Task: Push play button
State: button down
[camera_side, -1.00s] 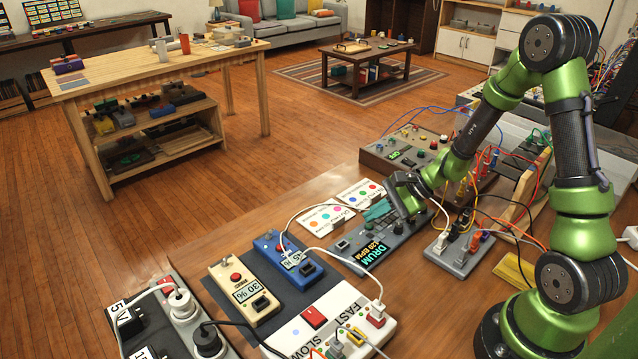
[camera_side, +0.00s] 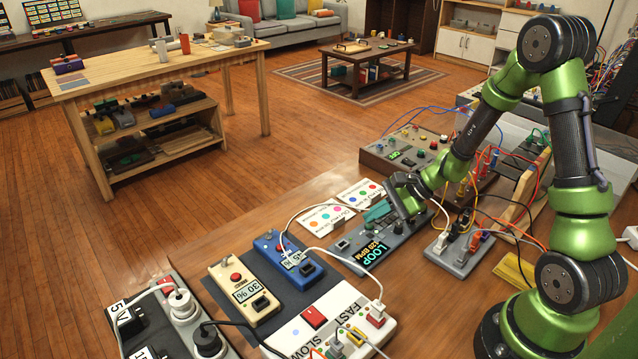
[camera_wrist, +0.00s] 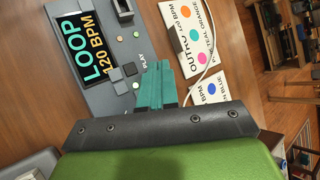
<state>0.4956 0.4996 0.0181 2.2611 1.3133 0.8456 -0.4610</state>
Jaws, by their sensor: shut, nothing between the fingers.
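The grey device (camera_side: 345,243) lies on the wooden bench. Its screen (camera_wrist: 88,42) reads LOOP 120 BPM in the wrist view. I cannot tell which button the label belongs to. My gripper (camera_wrist: 158,66) has its teal fingers shut together and empty, over the device's edge just right of the PLAY label. Part of the face is hidden behind them, and contact is not clear.
White cards with coloured dots (camera_side: 327,217) lie behind the device. A blue pedal (camera_side: 288,260), a cream pedal (camera_side: 245,290) and a white FAST/SLOW box (camera_side: 330,318) stand to the left. Cables cross nearby.

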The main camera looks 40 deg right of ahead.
aim_at(379, 235)
jog(key=shift+r, duration=0.2)
notch_tip(379, 235, up, 6)
dwell(0.7)
jog(key=s+a+r+n+h, duration=0.2)
jog(key=s+a+r+n, duration=0.2)
jog(key=s+r+n, duration=0.3)
jog(key=s+a+r+n+h, duration=0.2)
jog(key=s+a+r+n, duration=0.2)
jog(key=s+r+n, duration=0.3)
jog(key=shift+s+a+r+n, duration=0.15)
jog(key=shift+s+r+n, duration=0.15)
jog(key=shift+s+r, duration=0.3)
